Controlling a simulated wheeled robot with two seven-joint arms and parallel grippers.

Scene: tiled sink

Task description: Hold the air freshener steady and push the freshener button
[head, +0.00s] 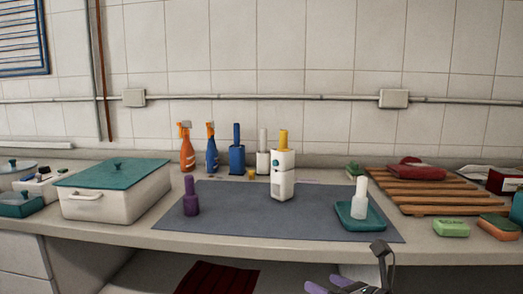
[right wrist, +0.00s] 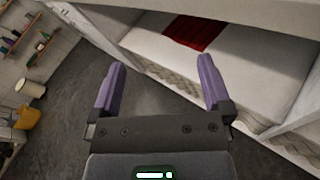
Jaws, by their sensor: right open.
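A white upright device with a round teal button on its front, apparently the air freshener (head: 283,184), stands near the back middle of the grey mat (head: 290,222). Something yellow shows above its top; I cannot tell whether it belongs to it. My right gripper (head: 328,284) is at the bottom edge of the head view, low in front of the counter and well apart from the device. In the right wrist view my right gripper (right wrist: 161,64) has its two purple fingers spread, with nothing between them. My left gripper is not in view.
A purple bottle (head: 191,201) stands left on the mat. A white bottle (head: 359,202) stands in a teal dish (head: 346,221) at the right. Spray bottles and holders line the back. A lidded box (head: 100,204) is left, a wooden rack (head: 425,190) right. The mat's front middle is clear.

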